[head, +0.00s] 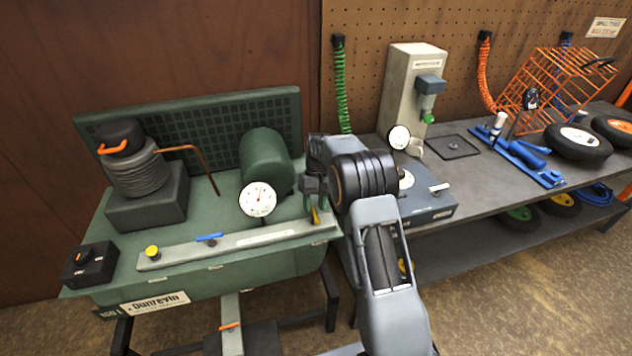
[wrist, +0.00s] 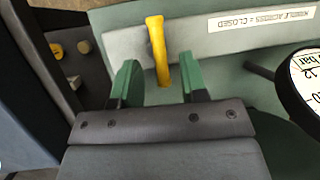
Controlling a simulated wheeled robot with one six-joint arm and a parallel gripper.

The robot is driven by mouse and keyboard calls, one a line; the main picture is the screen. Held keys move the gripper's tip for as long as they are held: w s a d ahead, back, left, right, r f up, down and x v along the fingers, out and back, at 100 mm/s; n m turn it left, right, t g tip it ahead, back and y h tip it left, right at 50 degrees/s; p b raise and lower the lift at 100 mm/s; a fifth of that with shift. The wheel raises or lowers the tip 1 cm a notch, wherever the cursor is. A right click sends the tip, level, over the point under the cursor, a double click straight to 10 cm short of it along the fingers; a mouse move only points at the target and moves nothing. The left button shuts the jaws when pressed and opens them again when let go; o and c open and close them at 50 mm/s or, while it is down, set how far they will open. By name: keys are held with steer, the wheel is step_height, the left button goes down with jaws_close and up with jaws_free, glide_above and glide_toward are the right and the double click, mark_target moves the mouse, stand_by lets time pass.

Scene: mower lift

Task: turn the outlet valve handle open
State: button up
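A yellow lever handle (head: 315,216) sits at the right end of the grey rail (head: 240,244) on the green compressor unit. It also shows in the wrist view (wrist: 157,48), lying across the rail. A label beside it (wrist: 261,19) reads in part "ACROSS = CLOSED". My gripper (head: 316,203) reaches down over the rail's right end. In the wrist view its two green fingers (wrist: 158,64) are apart, one on each side of the yellow handle, with a visible gap on both sides. No label naming the outlet valve is legible.
A round pressure gauge (head: 258,199) stands close left of my gripper, behind the rail. A blue lever (head: 209,237) and a yellow knob (head: 152,252) are further left. A green cylinder (head: 266,160) stands behind the gauge. A grey workbench (head: 462,193) lies to the right.

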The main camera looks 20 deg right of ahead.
steer(key=v, duration=1.1)
steer(key=shift+r+p, duration=0.15)
steer(key=shift+p, duration=0.15)
step_height(320, 180, down, 5)
steer(key=m+t, duration=0.1)
steer(key=s+a+r+t+h, duration=0.1)
steer(key=s+r+t, duration=0.2)
steer(key=s, duration=1.1)
steer(key=s+a+r+t+h, duration=0.1)
steer(key=s+r+t, duration=0.3)
steer(key=s, duration=1.1)
steer(key=shift+a+r, duration=0.35)
steer(key=shift+r, duration=0.15)
